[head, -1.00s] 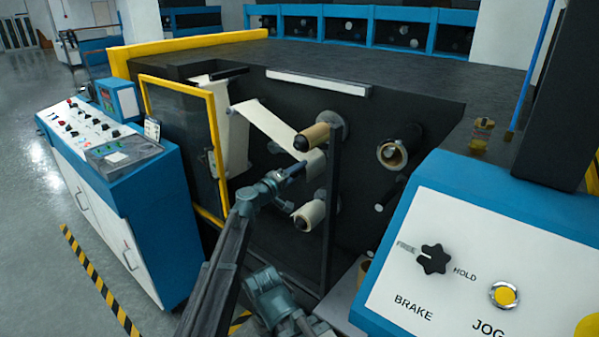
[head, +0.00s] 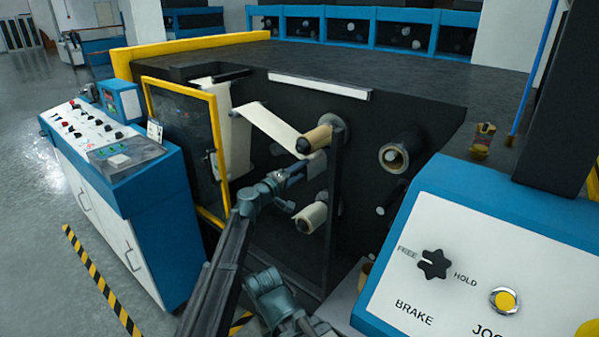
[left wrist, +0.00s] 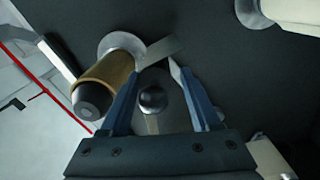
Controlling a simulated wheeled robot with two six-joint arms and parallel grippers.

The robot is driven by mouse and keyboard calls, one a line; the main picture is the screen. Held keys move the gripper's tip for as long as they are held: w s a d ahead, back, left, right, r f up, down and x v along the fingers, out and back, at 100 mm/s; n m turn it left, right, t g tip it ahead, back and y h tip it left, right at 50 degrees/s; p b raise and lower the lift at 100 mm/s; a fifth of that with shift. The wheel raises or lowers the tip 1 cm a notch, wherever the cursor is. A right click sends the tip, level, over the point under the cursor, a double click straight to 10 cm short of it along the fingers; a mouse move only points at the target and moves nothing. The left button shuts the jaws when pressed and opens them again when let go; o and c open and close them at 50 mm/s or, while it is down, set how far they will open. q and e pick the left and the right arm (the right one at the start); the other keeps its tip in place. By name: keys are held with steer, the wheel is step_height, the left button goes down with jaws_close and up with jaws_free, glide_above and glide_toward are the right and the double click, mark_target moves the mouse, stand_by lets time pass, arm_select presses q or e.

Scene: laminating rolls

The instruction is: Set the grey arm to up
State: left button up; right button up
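In the left wrist view, a dark round knob (left wrist: 152,98) sits on a pale narrow stem between the fingers of my left gripper (left wrist: 161,73). The fingers are open, one on each side of the knob, and I cannot tell whether they touch it. A grey flat strip (left wrist: 160,50) shows just beyond the fingertips. I cannot tell for sure which of these parts is the grey arm. In the head view my left gripper (head: 292,174) is in front of the dark machine face, between the upper brown roll (head: 318,136) and lower pale roll (head: 311,217).
A dark upright bar (head: 333,205) stands close right of my left gripper. A yellow-framed door (head: 222,150) stands open to the left. A blue-and-white control panel (head: 490,260) fills the right front, and a control desk (head: 125,215) stands at left.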

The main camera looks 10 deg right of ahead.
arm_select(q)
steer(key=v, duration=1.3)
steer(key=shift+s+a, duration=0.25)
steer(key=shift+a, duration=0.05)
steer(key=s+a+f+m+g+y, duration=0.2)
steer(key=s+a+f+g+y, duration=0.25)
steer(key=s+a+f, duration=0.45)
steer(key=s+a+f+m+g+y, duration=0.35)
steer(key=s+a+f+y, duration=0.2)
steer(key=s+f, duration=0.5)
steer(key=s+a+f+n+g+y, duration=0.2)
steer(key=s+a+y, duration=0.2)
steer(key=s+a, duration=0.7)
steer(key=s+d+r+m+p, duration=0.2)
steer(key=d+p, duration=0.1)
steer(key=d, duration=0.2)
steer(key=s+d+r+m+g+y+p, duration=0.1)
steer(key=d+r+m+p, duration=0.1)
steer(key=d, duration=0.3)
steer(key=shift+s+r+p, duration=0.4)
steer(key=shift+r+p, duration=0.05)
steer(key=shift+r, duration=0.3)
steer(key=shift+d, duration=0.15)
